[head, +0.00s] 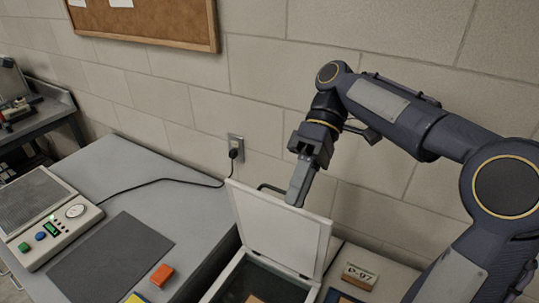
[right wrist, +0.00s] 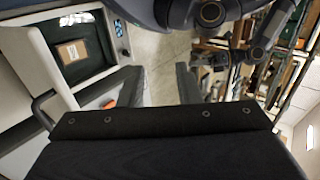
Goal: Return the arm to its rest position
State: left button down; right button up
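My right arm (head: 425,130) reaches in from the right and bends down at the wrist. My right gripper (head: 298,188) hangs by the top edge of a raised white lid (head: 285,225); I cannot tell whether it touches it. In the right wrist view, the gripper's two fingers (right wrist: 160,85) stand apart with nothing between them. The white box (head: 232,280) under the lid is open, with a brown package (head: 255,299) inside. The package also shows in the right wrist view (right wrist: 72,52).
A grey table holds a scale-like device (head: 45,225) with buttons, a dark mat (head: 110,255) and an orange block (head: 162,275). A wall with an outlet (head: 235,145) and cord is behind.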

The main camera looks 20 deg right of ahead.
jog(key=s+d+f+m+t+h, duration=0.1)
jog(key=s+f+m+t+h, duration=0.1)
jog(key=s+f+m+t, duration=0.3)
jog(key=s+d+f+m+t+h+b, duration=0.1)
jog(key=s+f+m+t, duration=0.4)
jog(key=f, duration=0.6)
jog(key=shift+s+f+t+h, duration=0.25)
jog(key=shift+s+t+h, duration=0.15)
jog(key=shift+t, duration=0.7)
